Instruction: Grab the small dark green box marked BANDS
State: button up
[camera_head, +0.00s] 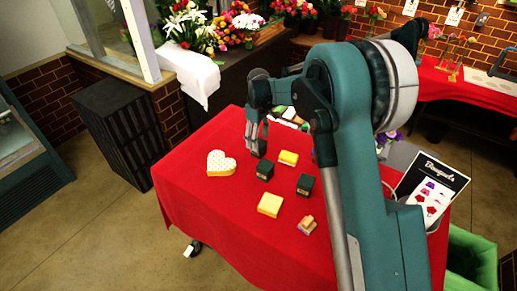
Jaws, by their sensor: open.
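Two small dark boxes stand on the red-covered table. One dark box (265,171) is left of centre and the other dark box (305,185) is to its right and nearer the front. Both look dark green to black, and their labels are too small to read, so I cannot tell which is marked BANDS. My gripper (257,148) hangs open and empty above the table, just behind the left dark box in the picture. It appears apart from both boxes.
Yellow boxes stand behind (288,158) and in front (270,205) of the dark boxes. A small orange-topped stack (307,225) is at front right. The front left of the red table (205,205) is clear.

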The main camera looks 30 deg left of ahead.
jog(key=shift+f, duration=1.65)
jog(key=c, duration=1.1)
